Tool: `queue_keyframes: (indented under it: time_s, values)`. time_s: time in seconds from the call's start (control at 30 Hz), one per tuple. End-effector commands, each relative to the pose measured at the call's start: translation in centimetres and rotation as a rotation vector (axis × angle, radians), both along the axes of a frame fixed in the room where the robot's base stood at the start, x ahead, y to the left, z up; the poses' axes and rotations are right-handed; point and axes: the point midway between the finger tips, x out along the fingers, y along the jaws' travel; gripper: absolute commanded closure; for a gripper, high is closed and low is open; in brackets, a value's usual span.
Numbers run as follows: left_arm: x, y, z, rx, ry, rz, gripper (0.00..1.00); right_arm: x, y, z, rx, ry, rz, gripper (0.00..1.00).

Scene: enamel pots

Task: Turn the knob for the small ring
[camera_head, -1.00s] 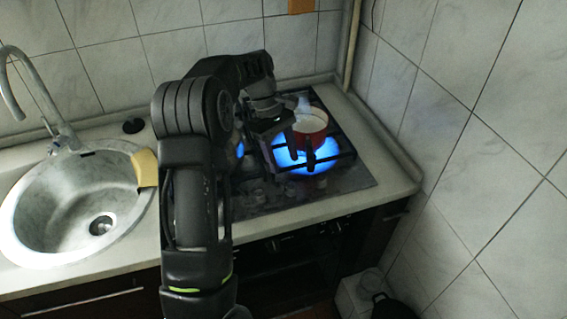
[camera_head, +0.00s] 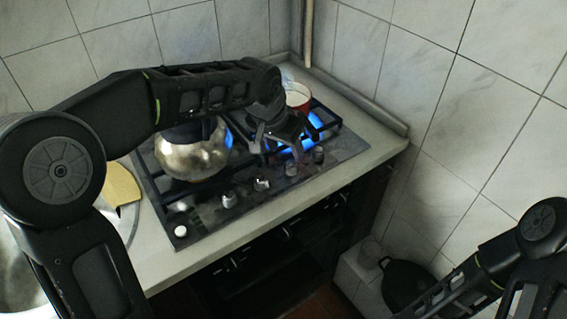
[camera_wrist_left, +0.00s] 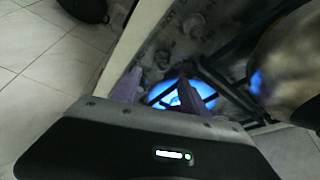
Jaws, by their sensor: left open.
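The hob (camera_head: 215,228) has a row of knobs along its front edge: a white one (camera_head: 181,232) at the left, then a pale-topped one (camera_head: 229,199), a central one (camera_head: 262,184) and two dark ones (camera_head: 291,169) (camera_head: 318,155) at the right. Which knob serves the small ring cannot be told. My left gripper (camera_head: 281,142) is open above the hob, behind the right-hand knobs and in front of the red pot. In the left wrist view its fingers (camera_wrist_left: 160,88) are apart before a lit blue ring (camera_wrist_left: 172,96), with knobs (camera_wrist_left: 163,58) beyond. My right gripper is out of view.
A metal kettle (camera_head: 190,158) stands on the left of the hob, beneath my left forearm. The red pot (camera_head: 299,97) stands at the back right. Blue flame (camera_head: 316,120) shows near it. A yellow sponge (camera_head: 121,184) lies by the sink. A tiled wall is at the right.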

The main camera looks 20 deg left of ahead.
Motion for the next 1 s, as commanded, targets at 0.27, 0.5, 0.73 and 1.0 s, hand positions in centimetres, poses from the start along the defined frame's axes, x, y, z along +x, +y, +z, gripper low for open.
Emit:
queue_keyframes:
  time_s: [0.27,0.5,0.73,1.0]
  values:
    - [0.7,-0.1,-1.9,0.0,0.006,0.003,0.47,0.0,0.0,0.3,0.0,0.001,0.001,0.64]
    - [2.0,-0.4,-5.4,0.0,0.007,0.005,0.47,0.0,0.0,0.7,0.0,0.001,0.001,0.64]
    - [2.9,-0.7,-7.1,-0.001,0.002,0.005,0.47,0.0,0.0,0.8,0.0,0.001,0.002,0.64]
    - [2.9,-0.7,-7.2,-0.001,0.002,0.005,0.48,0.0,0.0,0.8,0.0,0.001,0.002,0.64]
